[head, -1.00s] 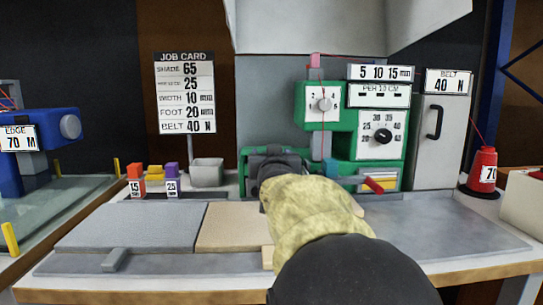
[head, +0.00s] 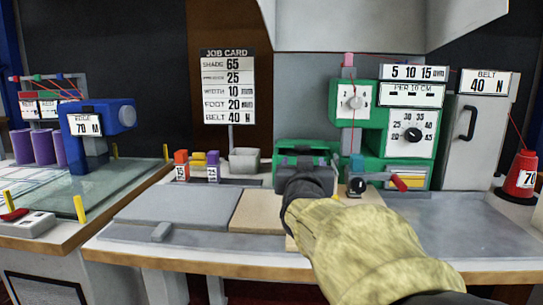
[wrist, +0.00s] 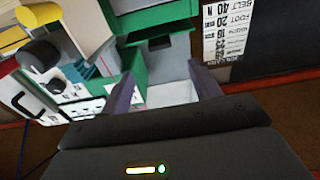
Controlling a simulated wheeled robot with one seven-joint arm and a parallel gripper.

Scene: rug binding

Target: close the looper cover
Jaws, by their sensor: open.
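The green sewing machine (head: 370,140) stands at the back of the bench. Its low green looper housing (head: 318,150) is at its left foot, with a dark grey part inside its frame. My dark gripper (head: 303,170) is in front of this housing and hides its lower part. In the wrist view the green housing (wrist: 128,52) shows a dark opening, beyond my gripper (wrist: 163,86). The two fingers there are apart with nothing held. I cannot make out the cover's edge or how far it stands open.
A grey bin (head: 244,161) and small coloured blocks (head: 181,160) stand left of the housing. A red lever (head: 399,183) and black knob (head: 356,187) are to its right. A grey plate (head: 175,207) lies on the bench. A red thread cone (head: 520,175) stands far right.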

